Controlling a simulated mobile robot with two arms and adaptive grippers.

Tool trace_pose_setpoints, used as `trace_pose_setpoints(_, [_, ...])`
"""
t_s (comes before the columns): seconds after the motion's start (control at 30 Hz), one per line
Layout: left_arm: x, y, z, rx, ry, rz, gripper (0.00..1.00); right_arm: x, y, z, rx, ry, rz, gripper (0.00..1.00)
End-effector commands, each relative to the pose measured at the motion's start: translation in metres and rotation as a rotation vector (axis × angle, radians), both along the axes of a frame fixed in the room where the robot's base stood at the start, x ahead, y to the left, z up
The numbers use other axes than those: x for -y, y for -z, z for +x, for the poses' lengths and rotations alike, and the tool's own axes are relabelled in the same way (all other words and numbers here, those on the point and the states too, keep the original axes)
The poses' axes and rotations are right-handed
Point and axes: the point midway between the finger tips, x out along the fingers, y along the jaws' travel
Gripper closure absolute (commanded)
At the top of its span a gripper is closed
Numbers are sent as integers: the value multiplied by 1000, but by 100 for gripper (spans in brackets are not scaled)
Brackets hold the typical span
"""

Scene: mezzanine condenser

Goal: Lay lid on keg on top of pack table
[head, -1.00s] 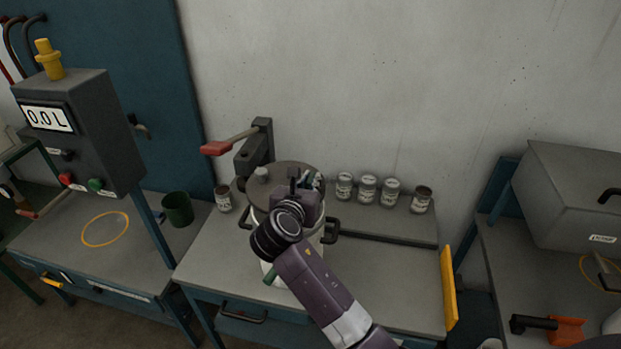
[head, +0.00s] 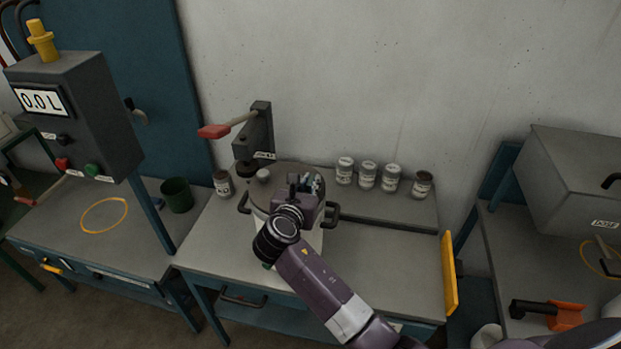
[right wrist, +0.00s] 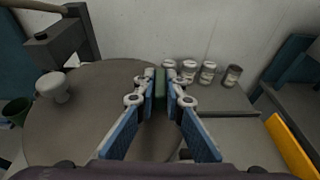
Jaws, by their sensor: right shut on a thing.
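The lid (head: 273,190) is a dark grey disc with a pale knob near its left edge. It fills much of the right wrist view (right wrist: 85,120). It lies over the keg (head: 316,238), a pale vessel with dark side handles, standing on the grey pack table (head: 390,275). My right gripper (head: 310,184) is above the lid. In the right wrist view its fingers (right wrist: 160,85) are shut on a green upright grip of the lid. My arm hides much of the keg and rim, so I cannot tell whether the lid touches it. My left gripper is out of view.
A press with a red-tipped lever (head: 255,135) stands behind the lid. Several labelled jars (head: 367,176) stand at the back, and another jar (head: 222,183) stands left of the keg. A yellow panel (head: 449,275) edges the table's right side. The front right tabletop is clear.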

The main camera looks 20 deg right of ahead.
Motion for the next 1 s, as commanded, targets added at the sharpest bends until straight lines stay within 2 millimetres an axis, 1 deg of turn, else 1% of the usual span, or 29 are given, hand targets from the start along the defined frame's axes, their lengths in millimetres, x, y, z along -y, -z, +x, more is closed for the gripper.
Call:
trace_pose_setpoints(0.37, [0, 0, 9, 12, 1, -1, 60, 0, 1, 0, 2, -1, 0, 100])
trace_pose_setpoints(0.4, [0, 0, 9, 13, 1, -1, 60, 0, 1, 0, 2, -1, 0, 86])
trace_pose_setpoints(0.53, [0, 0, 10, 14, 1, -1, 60, 0, 1, 0, 2, -1, 0, 72])
trace_pose_setpoints(0.57, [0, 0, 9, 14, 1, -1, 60, 0, 1, 0, 2, -1, 0, 70])
trace_pose_setpoints(0.87, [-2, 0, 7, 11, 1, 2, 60, -1, 2, -1, -1, -1, 1, 70])
trace_pose_setpoints(1.0, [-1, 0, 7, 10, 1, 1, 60, -10, -2, -12, 0, -4, 2, 70])
